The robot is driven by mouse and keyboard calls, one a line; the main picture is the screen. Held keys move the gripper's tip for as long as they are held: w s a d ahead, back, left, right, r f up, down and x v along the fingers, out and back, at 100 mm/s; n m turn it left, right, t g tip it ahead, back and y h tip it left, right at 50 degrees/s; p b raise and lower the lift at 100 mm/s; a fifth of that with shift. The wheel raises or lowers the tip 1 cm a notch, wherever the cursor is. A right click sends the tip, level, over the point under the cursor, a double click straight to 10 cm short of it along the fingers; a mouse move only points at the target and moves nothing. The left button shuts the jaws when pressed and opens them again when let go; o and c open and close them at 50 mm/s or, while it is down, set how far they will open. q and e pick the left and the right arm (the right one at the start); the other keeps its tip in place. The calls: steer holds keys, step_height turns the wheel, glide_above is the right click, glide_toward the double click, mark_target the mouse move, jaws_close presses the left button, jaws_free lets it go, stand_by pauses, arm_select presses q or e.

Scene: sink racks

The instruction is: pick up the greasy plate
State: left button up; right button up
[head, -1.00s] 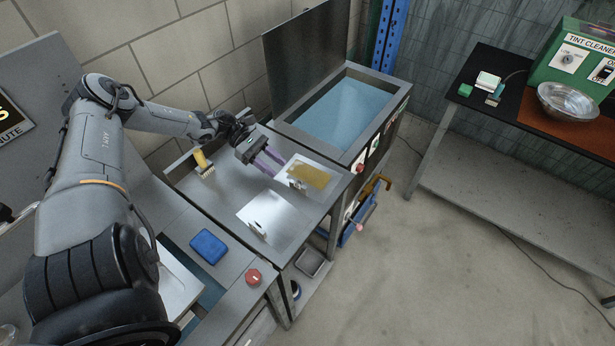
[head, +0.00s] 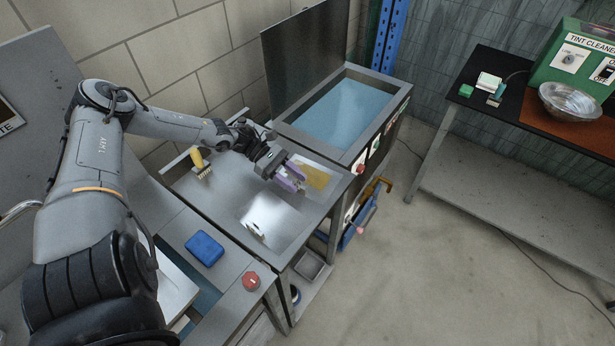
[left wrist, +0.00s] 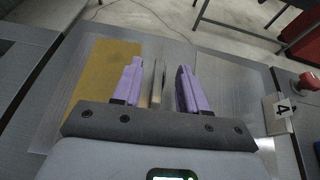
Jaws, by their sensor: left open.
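The greasy plate (head: 318,177) is a flat metal plate with a yellow-brown patch, lying on the steel counter at its far right. Its brown patch also shows at the left in the left wrist view (left wrist: 98,82). My left gripper (head: 300,184) is over the plate, its purple fingers open. In the left wrist view, a thin upright tab (left wrist: 156,82) stands between my left gripper's fingers (left wrist: 160,68), with gaps on both sides. The fingers partly hide the plate in the head view. My right gripper is not in view.
A shiny second plate (head: 268,212) lies nearer on the counter. A yellow-handled brush (head: 198,160) stands left, a blue sponge (head: 205,248) nearer. An open blue-filled tank (head: 340,112) adjoins the counter's far side.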

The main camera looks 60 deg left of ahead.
arm_select(q)
steer(key=shift+c, duration=0.3)
jaws_close()
steer(key=shift+r, duration=0.15)
